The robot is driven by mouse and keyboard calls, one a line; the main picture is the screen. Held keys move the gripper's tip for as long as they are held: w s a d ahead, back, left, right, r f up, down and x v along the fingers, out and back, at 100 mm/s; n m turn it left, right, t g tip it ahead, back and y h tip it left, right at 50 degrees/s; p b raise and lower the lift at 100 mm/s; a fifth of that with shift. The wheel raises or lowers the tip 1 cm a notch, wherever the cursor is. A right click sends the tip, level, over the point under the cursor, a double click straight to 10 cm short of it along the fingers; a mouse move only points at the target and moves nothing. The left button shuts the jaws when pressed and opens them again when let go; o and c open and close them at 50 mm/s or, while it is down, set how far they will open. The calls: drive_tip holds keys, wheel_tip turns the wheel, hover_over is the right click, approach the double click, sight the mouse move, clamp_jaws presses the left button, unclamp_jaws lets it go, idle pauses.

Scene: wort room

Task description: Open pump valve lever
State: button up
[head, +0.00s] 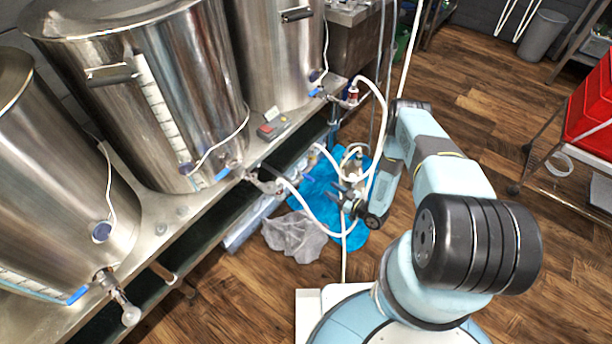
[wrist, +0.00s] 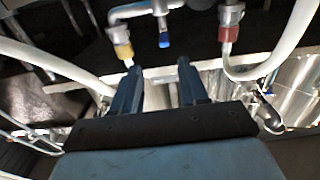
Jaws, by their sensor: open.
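A small blue valve lever (wrist: 164,39) hangs below a metal pipe in the wrist view, probably the pump valve lever. My gripper (wrist: 159,68) is open, its two dark fingers pointing toward the lever. The lever shows just beyond the fingertips and between them in the picture; I see no contact. In the head view my gripper (head: 346,193) is low among the white hoses, beside the kettle stand. The lever cannot be made out clearly there, as hoses and fittings crowd that spot.
White hoses (head: 312,213) loop around my gripper. In the wrist view a yellow-banded fitting (wrist: 123,50) is left of the lever and a red-banded fitting (wrist: 228,33) right. Steel kettles (head: 165,90) stand on the left. A red crate (head: 592,100) is at right; open wooden floor lies between.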

sight(306, 176)
drive_tip(key=x, duration=1.3)
drive_tip(key=shift+s+a, duration=0.1)
drive_tip(key=shift+a, duration=0.45)
clamp_jaws()
